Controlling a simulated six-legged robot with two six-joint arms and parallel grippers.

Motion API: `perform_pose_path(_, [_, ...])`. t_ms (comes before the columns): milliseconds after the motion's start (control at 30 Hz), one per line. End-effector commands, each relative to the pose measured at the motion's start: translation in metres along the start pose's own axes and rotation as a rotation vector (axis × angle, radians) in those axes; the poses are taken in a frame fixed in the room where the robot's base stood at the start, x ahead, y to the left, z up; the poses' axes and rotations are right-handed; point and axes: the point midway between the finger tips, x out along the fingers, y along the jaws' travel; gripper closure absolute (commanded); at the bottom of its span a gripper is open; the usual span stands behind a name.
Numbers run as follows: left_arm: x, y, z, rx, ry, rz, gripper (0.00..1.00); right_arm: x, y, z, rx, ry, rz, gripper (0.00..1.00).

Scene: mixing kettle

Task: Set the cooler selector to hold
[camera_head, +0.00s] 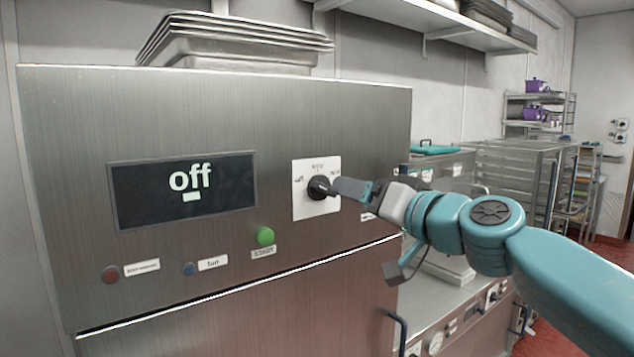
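The cooler selector (317,187) is a black rotary knob on a white plate (303,207) on the steel cooler front. Small labels ring the knob, too small to read with certainty. The dark display (140,192) left of it reads "off". My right gripper (335,187) reaches in from the right, with its fingertips at the knob and appearing to touch it. The fingers overlap the knob's right side, and I cannot tell whether they are closed on it. My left gripper is not in view.
Below the display sit a green button (265,236), a blue button (189,269) and a red button (111,275). Stacked trays (235,40) lie on top of the cooler. A steel counter (440,298) stands to the right, and wire racks (525,165) stand behind it.

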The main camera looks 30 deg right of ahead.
Motion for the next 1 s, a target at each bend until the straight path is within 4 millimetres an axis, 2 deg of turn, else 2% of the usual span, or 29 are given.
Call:
perform_pose_path(567, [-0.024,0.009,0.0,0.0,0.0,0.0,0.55,0.07,-0.002,-0.002,0.0,-0.002,-0.001,0.21])
perform_pose_path(733, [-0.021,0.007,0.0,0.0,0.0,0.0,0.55,0.069,0.0,0.0,-0.001,0.0,-0.001,0.21])
perform_pose_path(1000, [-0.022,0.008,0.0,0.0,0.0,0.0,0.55,0.08,0.0,0.0,-0.001,-0.001,0.0,0.21])
